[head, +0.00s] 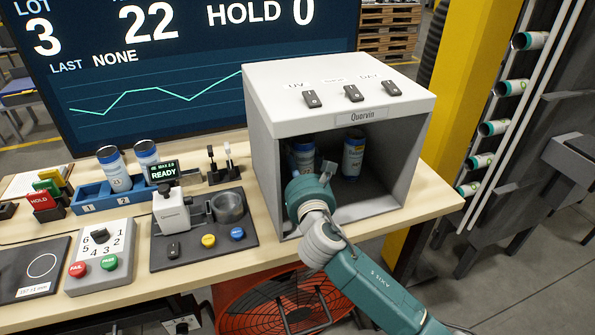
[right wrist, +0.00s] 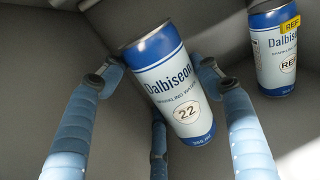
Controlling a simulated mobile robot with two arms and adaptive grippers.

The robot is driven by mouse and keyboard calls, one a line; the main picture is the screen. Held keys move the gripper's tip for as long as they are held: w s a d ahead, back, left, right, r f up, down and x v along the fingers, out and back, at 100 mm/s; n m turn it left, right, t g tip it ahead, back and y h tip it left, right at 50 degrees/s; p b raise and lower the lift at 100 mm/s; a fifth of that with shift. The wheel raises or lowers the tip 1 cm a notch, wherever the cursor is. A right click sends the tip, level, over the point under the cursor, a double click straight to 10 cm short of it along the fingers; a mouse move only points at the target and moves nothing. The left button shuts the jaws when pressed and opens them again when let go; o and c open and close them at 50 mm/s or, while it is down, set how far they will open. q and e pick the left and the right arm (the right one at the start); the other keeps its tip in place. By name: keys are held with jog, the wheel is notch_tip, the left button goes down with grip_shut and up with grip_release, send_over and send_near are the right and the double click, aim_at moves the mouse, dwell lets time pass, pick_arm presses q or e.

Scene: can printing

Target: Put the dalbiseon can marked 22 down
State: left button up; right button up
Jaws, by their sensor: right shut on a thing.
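The Dalbiseon can marked 22 (right wrist: 178,90) is white and blue, and its label faces my right wrist camera. My right gripper (right wrist: 160,76) is shut on it, with fingers on both sides. In the head view the can (head: 301,155) shows inside the open grey Quorvin box (head: 408,165), at the left. My right gripper (head: 314,185) reaches in through the front and hides the can's lower part. I cannot tell whether its base touches the box floor. My left gripper is not in view.
A Dalbiseon can with a yellow REF tag (right wrist: 284,45) stands to the right inside the box; it also shows in the head view (head: 353,156). Left of the box are a printing station (head: 200,255) and a blue rack (head: 95,197) holding two cans.

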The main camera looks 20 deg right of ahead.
notch_tip(320, 180, down, 4)
jog(key=shift+f, duration=0.2)
jog(key=shift+w+f, duration=0.15)
jog(key=shift+f, duration=0.15)
jog(key=o, duration=0.7)
jog(key=shift+o, duration=0.2)
